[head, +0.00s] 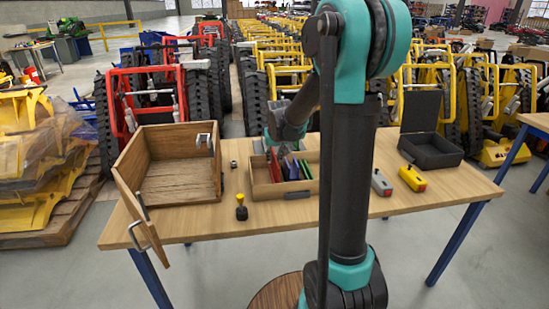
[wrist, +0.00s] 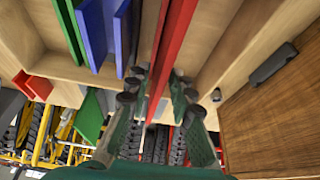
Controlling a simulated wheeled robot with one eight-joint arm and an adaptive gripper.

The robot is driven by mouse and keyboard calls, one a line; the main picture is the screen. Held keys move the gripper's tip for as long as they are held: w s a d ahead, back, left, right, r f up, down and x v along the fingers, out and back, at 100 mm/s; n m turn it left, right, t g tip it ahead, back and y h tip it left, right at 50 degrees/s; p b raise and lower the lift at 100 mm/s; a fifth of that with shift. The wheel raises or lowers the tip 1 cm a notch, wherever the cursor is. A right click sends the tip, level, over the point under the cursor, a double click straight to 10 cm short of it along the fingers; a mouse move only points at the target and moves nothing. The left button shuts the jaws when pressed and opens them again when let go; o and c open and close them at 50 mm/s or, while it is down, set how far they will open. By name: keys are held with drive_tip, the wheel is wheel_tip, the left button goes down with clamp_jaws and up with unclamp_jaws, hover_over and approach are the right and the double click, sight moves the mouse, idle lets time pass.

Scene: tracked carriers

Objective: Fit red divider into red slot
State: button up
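The red divider (wrist: 173,40) is a thin upright plate. In the wrist view it runs down between the two fingers of my gripper (wrist: 160,80), which look closed on its sides. In the head view, the red divider (head: 275,166) is at the left part of the open wooden tray (head: 262,190), and my gripper (head: 278,150) is just above it, partly hidden by my arm. I cannot tell whether its lower edge sits in a slot. The red slot cannot be made out. Blue (wrist: 95,30) and green (wrist: 70,25) plates stand to its left in the wrist view.
A large open wooden box (head: 180,180) stands left of the tray. A yellow-topped black piece (head: 241,207) stands in front. Grey (head: 381,183) and yellow (head: 413,179) blocks and an open black case (head: 431,150) are to the right. The table's front right is clear.

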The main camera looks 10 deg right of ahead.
drive_tip(key=shift+r, duration=0.1)
drive_tip(key=v, duration=1.2)
drive_tip(key=s+d+f, duration=0.2)
drive_tip(key=s+f, duration=0.6)
drive_tip(key=s, duration=0.5)
drive_tip(key=s+d+f, duration=0.2)
drive_tip(key=s+f, duration=0.7)
drive_tip(key=s, duration=0.4)
